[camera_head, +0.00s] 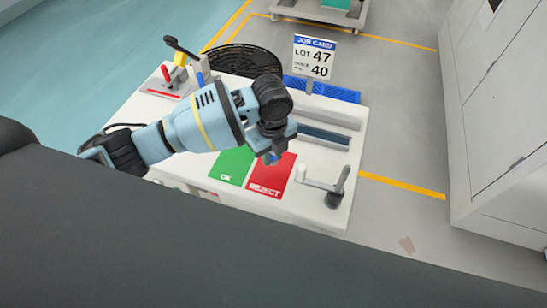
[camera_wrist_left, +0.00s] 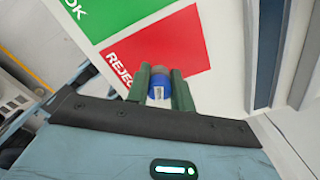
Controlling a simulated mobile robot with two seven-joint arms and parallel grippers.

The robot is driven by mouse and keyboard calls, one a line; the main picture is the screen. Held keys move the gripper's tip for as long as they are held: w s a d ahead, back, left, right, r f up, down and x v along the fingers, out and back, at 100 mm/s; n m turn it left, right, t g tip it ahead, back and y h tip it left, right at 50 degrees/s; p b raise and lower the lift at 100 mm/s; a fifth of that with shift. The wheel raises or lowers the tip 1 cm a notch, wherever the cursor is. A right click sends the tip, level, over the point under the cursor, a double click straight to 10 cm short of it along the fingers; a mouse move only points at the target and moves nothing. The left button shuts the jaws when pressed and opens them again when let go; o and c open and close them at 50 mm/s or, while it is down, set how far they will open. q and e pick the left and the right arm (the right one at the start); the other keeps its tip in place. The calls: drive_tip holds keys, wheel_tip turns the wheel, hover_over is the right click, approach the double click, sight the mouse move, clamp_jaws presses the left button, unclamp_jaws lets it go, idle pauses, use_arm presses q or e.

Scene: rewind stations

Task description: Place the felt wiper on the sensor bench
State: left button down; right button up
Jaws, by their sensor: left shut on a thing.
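My left gripper (camera_head: 271,156) is over the red REJECT area of a white bench (camera_head: 351,133). In the left wrist view its green fingers (camera_wrist_left: 160,72) are shut on a small blue piece with a dull grey-brown end, which looks like the felt wiper (camera_wrist_left: 159,88). Its far end lies in front of the red REJECT area (camera_wrist_left: 190,45). I cannot tell whether it touches the surface. No label shows whether this bench is the sensor bench. My right gripper is not in view.
The green OK area (camera_head: 231,165) lies left of the red one. A job card (camera_head: 314,56), a blue tray (camera_head: 335,91) and a black mesh disc (camera_head: 245,60) are at the back. A dark-based post (camera_head: 335,199) stands at the front right. Grey cabinets (camera_head: 500,120) stand farther right.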

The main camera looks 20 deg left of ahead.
sight(273, 160)
use_arm(q)
drive_tip(key=shift+w, duration=0.2)
drive_tip(key=shift+w+f, duration=0.15)
drive_tip(key=shift+f, duration=1.65)
drive_tip(key=shift+f, duration=0.2)
drive_tip(key=c, duration=1.2)
unclamp_jaws()
drive_tip(key=shift+r, duration=0.1)
